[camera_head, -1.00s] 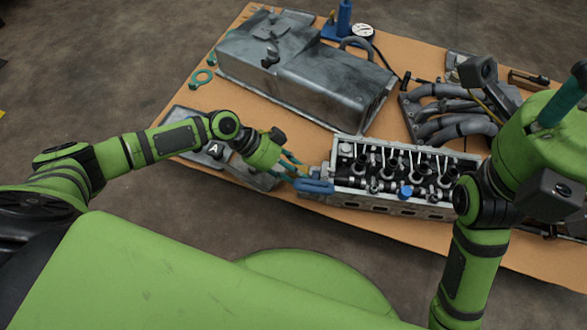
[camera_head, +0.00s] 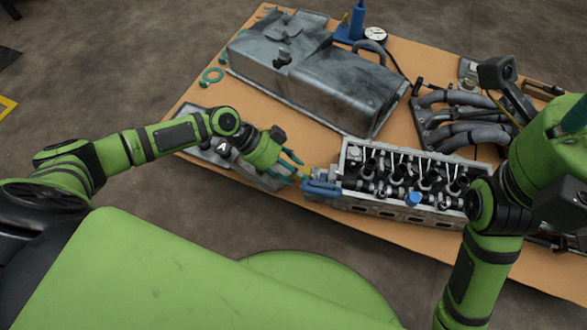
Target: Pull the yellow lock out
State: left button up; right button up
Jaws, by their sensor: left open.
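A small yellow piece (camera_head: 307,170), which looks like the yellow lock, shows at the left end of the engine cylinder head (camera_head: 400,207), just above a blue part (camera_head: 321,188). My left gripper (camera_head: 296,169) is open, its teal fingers spread just left of the yellow piece. I cannot tell whether they touch it. My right gripper (camera_head: 574,117) is only partly in view at the right edge. One teal finger piece shows and its jaw opening is hidden.
A large grey metal cover (camera_head: 315,75) lies behind the cylinder head on the brown table (camera_head: 190,95). Grey manifold pipes (camera_head: 465,115) lie at the right. A blue stand with a dial (camera_head: 375,35) is at the back. A blue cap (camera_head: 413,198) sits on the head.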

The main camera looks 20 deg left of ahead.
pick_arm(q)
jog(key=v, duration=1.2)
jog(key=shift+f, duration=0.15)
